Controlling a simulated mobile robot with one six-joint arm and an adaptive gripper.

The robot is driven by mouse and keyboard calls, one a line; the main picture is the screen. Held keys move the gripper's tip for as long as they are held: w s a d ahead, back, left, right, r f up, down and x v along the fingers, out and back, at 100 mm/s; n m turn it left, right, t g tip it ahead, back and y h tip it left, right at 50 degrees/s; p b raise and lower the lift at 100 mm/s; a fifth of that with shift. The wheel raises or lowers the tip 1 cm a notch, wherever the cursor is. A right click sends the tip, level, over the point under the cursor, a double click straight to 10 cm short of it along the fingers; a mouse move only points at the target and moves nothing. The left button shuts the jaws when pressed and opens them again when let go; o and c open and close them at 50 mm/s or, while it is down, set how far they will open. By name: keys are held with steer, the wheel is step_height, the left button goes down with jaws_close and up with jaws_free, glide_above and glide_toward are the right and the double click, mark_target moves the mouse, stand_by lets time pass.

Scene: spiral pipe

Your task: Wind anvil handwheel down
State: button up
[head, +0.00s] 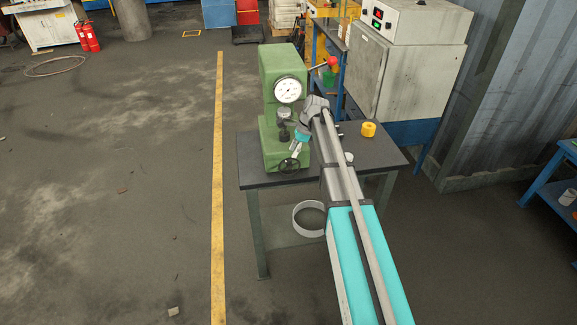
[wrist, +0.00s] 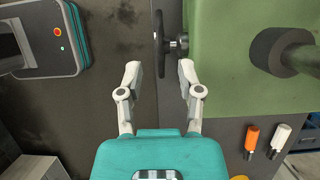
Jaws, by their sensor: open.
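The green bench tester (head: 272,75) with a round white dial stands on the dark table (head: 358,153). Its black handwheel (head: 289,166) is low on the front, and my gripper (head: 298,148) is just above it in the head view. In the wrist view the handwheel (wrist: 160,43) shows edge-on as a thin dark rim, with its hub joined to the green body (wrist: 225,85). My gripper (wrist: 160,72) is open, its two fingertips on either side of the rim, with gaps visible. Contact cannot be told. A dark cylinder (wrist: 280,50) sticks out of the body.
A yellow cup-like part (head: 368,129) sits on the table to the right of my arm. A grey ring (head: 309,218) lies on the lower shelf. A grey cabinet (head: 403,80) stands behind right. Orange (wrist: 252,137) and white (wrist: 280,137) handles show in the wrist view.

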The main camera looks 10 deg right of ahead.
steer(key=b, duration=0.5)
glide_above(288, 175)
steer(key=shift+w+d+f, duration=0.1)
steer(key=shift+f, duration=1.2)
steer(key=shift+w+d+f, duration=0.1)
steer(key=shift+f, duration=1.2)
steer(key=shift+a, duration=0.1)
jaws_close()
